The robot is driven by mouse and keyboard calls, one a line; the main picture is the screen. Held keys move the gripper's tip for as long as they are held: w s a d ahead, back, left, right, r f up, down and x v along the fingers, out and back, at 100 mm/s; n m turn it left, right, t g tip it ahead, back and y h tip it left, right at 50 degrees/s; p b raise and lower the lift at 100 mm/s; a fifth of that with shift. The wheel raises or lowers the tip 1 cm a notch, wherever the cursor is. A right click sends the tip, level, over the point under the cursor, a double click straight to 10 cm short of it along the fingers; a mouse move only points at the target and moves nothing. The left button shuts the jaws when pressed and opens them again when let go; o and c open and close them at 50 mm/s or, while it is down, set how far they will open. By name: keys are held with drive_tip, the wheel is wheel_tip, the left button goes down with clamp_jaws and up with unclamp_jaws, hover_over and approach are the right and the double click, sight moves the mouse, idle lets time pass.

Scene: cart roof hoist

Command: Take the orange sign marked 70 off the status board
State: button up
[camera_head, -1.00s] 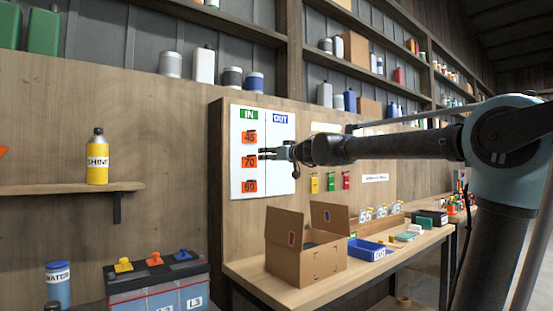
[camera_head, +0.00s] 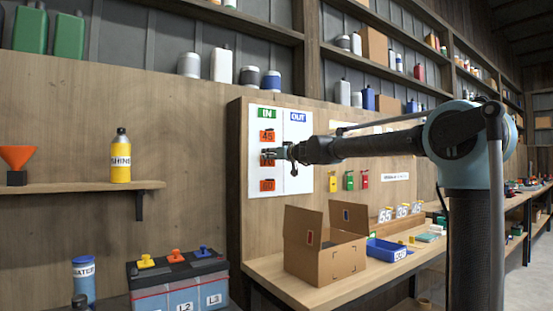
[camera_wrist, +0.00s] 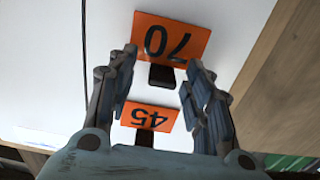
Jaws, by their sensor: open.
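The orange sign marked 70 (camera_wrist: 172,38) hangs on the white status board (camera_wrist: 50,85), below a black tab or peg. In the head view that sign (camera_head: 267,162) is the middle one in the left column, largely hidden behind my gripper (camera_head: 268,154). In the wrist view my gripper (camera_wrist: 160,65) is open. Its fingers are apart on either side of the black piece, with the tips at the 70 sign's near edge. I cannot tell whether they touch it. The orange sign marked 45 (camera_wrist: 150,116) shows upside down between the finger bases.
The sign marked 60 (camera_head: 267,185) hangs below on the board. An open cardboard box (camera_head: 340,262) and a blue bin (camera_head: 376,250) stand on the bench under the board. A shelf with a yellow bottle (camera_head: 120,160) and a battery (camera_head: 178,280) are to the left.

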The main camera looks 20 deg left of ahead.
drive_tip(key=shift+w+a, duration=0.1)
clamp_jaws()
drive_tip(key=c, duration=1)
unclamp_jaws()
clamp_jaws()
drive_tip(key=shift+v, duration=1.65)
drive_tip(key=shift+v, duration=2.9)
